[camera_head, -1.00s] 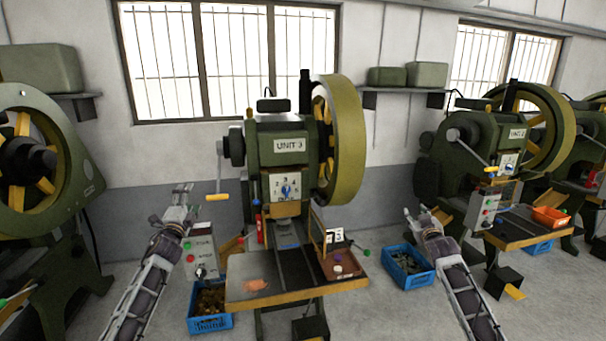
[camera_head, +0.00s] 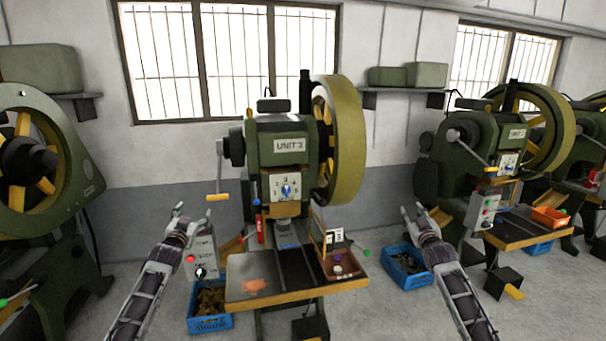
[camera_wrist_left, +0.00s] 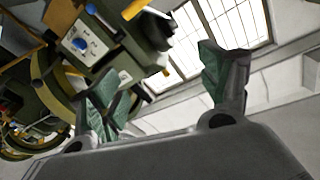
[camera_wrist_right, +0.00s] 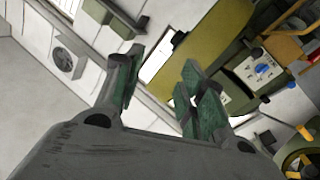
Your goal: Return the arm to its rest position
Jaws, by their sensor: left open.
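My left gripper (camera_head: 191,213) is raised in front of the press, left of its worktable. Its two fingers are spread with nothing between them, which also shows in the left wrist view (camera_wrist_left: 163,85). My right gripper (camera_head: 412,211) is raised on the right side, above and near a blue crate. Its fingers stand apart and empty in the right wrist view (camera_wrist_right: 163,75). Both forearms reach up from the lower edge of the head view, and both grippers are in the air, apart from the machines.
The green UNIT 3 press (camera_head: 290,150) stands in the middle with its worktable (camera_head: 240,270). A small control box (camera_head: 203,262) is close to my left gripper. Blue crates stand at left (camera_head: 211,323) and right (camera_head: 401,284) of the table. Another press (camera_head: 480,150) stands at right.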

